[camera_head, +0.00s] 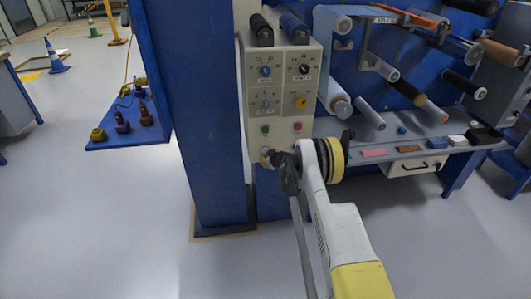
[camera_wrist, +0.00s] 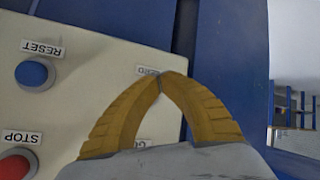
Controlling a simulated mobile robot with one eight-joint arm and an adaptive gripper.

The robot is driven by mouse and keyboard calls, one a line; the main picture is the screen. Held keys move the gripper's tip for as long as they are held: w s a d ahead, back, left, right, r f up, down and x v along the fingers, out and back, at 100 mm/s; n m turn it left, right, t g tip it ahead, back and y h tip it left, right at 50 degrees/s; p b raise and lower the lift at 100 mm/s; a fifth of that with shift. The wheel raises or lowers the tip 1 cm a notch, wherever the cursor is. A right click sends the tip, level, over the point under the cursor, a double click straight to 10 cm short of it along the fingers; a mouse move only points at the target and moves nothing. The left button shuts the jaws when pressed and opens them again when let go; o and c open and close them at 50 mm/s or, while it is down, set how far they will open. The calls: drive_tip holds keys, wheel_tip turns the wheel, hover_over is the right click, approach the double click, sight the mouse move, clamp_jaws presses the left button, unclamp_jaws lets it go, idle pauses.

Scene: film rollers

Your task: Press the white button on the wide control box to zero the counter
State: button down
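A cream control box (camera_head: 282,95) with knobs and buttons stands beside the blue column in the head view. In the wrist view a cream panel (camera_wrist: 70,70) carries a blue button (camera_wrist: 35,73) labelled RESET and a red button (camera_wrist: 15,165) labelled STOP, with the lettering upside down. A label reading ZERO (camera_wrist: 145,70) is partly covered by my fingertips. I see no white button there; my fingers hide part of the panel. My gripper (camera_wrist: 160,77) is shut, its yellow-brown fingertips together and nothing visible between them. In the head view my gripper (camera_head: 267,156) is at the box's lower part.
The blue column (camera_head: 195,110) stands left of the box. A shelf (camera_head: 420,128) with small blocks and a rack of film rollers (camera_head: 400,85) are on the right. A blue side shelf (camera_head: 130,135) holds several small objects.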

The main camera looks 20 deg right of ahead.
drive_tip(key=s, duration=0.2)
drive_tip(key=s+a, duration=0.1)
drive_tip(key=s, duration=0.1)
drive_tip(key=shift+s+a, duration=0.2)
drive_tip(key=shift+s, duration=0.2)
drive_tip(key=shift+r, duration=0.1)
idle(0.7)
